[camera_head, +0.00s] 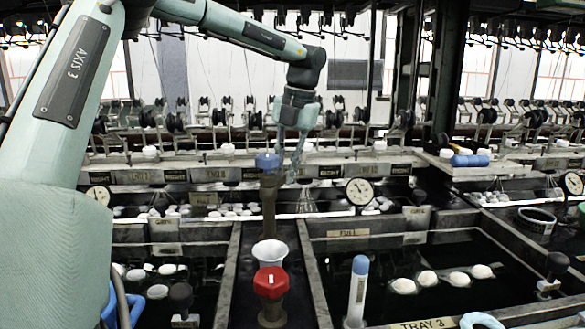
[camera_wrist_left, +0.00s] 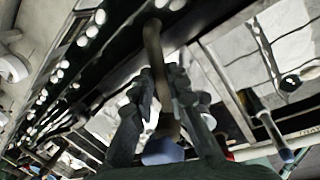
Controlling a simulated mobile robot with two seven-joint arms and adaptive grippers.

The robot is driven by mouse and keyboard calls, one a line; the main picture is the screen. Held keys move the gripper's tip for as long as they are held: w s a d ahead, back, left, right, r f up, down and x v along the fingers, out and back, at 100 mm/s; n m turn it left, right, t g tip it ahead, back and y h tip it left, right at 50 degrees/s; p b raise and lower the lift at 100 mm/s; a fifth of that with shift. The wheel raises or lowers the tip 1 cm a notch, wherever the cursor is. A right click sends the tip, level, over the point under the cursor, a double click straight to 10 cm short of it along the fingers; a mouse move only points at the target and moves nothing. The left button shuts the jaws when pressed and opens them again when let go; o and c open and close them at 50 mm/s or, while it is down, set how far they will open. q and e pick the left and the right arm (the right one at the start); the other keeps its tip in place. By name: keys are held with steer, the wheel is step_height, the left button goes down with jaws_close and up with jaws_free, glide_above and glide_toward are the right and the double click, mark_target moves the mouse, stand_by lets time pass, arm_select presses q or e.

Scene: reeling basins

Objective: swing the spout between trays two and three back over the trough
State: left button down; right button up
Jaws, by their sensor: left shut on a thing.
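The spout (camera_head: 268,208) is a brown pipe with a blue end, standing over the dark strip between two dark basins. My left gripper (camera_head: 291,165) is at its upper part, just beside the blue end. In the left wrist view the fingers (camera_wrist_left: 165,95) lie on both sides of the brown pipe (camera_wrist_left: 153,45), shut on it, with the blue end close to the camera. I cannot tell which surface is the trough. My right gripper is not in view.
Tray 3, by its label (camera_head: 425,324), is the right basin, with several white cocoons in dark water. A blue-topped white cylinder (camera_head: 357,290) stands at its near left. A round gauge (camera_head: 360,191) and a row of reeling parts stand behind.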

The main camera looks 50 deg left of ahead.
arm_select(q)
steer(key=shift+s+a+n+g+h+p, duration=0.15)
steer(key=shift+s+a+n, duration=0.25)
steer(key=shift+n, duration=0.45)
steer(key=shift+s+a+n+g+h+p, duration=0.15)
steer(key=shift+s+a+n, duration=0.1)
steer(key=shift+a+n, duration=0.5)
steer(key=shift+s+a+n+g+p, duration=0.15)
steer(key=shift+s+a+n, duration=0.15)
steer(key=shift+n, duration=0.7)
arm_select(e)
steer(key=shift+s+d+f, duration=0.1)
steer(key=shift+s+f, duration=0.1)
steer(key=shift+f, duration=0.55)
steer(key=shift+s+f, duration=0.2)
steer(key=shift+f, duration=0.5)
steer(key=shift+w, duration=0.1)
arm_select(q)
steer(key=c, duration=1.5)
jaws_free()
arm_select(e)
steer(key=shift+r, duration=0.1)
arm_select(q)
steer(key=v, duration=1.2)
steer(key=shift+s, duration=0.1)
